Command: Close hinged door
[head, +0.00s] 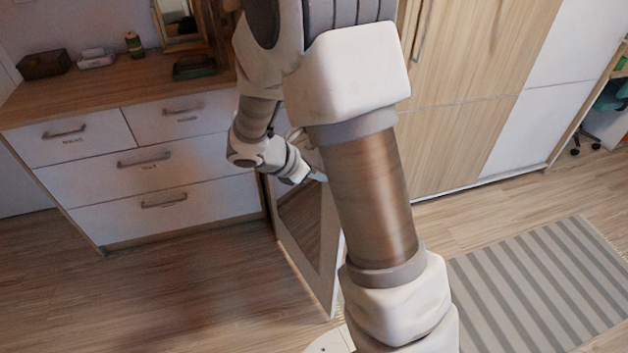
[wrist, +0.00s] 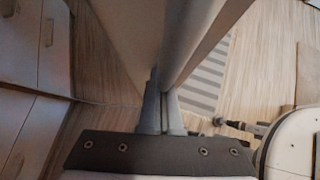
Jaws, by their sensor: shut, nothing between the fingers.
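The hinged door (head: 302,228) stands swung out into the room beside the dresser, with a pale frame around a darker inner panel. Part of it is hidden behind my arm in the head view. In the wrist view the door (wrist: 132,42) fills the upper middle, with its edge running up from my fingers. My gripper (head: 316,176) is at the upper part of the door. In the wrist view my gripper (wrist: 161,92) is shut and empty, with its fingertips close against the door; I cannot tell whether they touch it.
A white dresser (head: 105,180) with several drawers stands on the left, small items on its wooden top. A wood and white wardrobe (head: 470,90) stands behind on the right. A striped rug (head: 540,290) lies at lower right. The floor (head: 170,295) at lower left is clear.

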